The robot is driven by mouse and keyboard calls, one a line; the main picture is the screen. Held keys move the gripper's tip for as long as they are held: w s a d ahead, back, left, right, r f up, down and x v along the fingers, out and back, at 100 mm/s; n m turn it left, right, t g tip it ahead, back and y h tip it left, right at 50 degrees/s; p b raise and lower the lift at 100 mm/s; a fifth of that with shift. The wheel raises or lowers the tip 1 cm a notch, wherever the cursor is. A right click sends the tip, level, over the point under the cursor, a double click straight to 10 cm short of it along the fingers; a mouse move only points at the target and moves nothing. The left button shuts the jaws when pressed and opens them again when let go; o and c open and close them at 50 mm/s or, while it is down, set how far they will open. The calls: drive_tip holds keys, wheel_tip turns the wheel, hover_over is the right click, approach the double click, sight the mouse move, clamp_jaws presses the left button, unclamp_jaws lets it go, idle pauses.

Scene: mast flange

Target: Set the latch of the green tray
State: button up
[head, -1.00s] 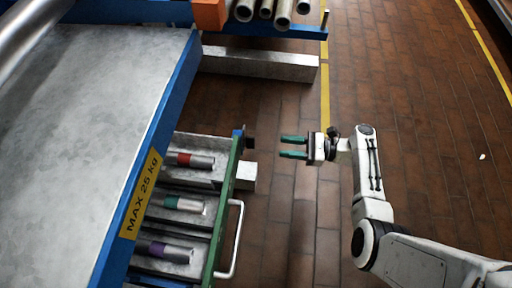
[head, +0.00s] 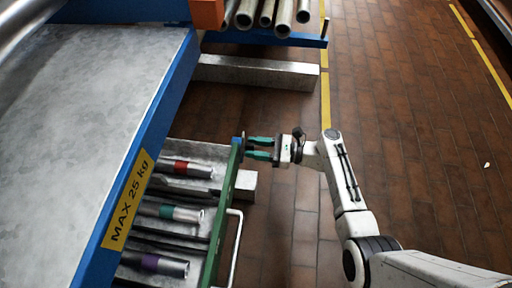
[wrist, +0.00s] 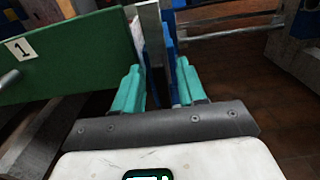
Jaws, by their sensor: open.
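The green tray (head: 226,200) is pulled out from under the grey bench at the left, with a white handle on its green front. In the wrist view its green front (wrist: 70,55) carries a "1" label. A small blue latch part (head: 236,142) sits at the far end of that front. My gripper (head: 248,148) is open, its two teal fingers pointing left at the latch. In the wrist view an upright grey bar (wrist: 151,35) with blue beside it shows between the open fingers (wrist: 158,72). I cannot tell whether either finger touches it.
The tray holds metal cylinders with red (head: 181,167), green (head: 166,212) and purple (head: 149,262) bands. The bench edge (head: 128,205) overhangs it. A grey beam (head: 258,73) and a rack of pipes (head: 265,14) lie beyond.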

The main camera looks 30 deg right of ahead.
drive_tip(key=shift+c, duration=0.2)
clamp_jaws()
idle(0.5)
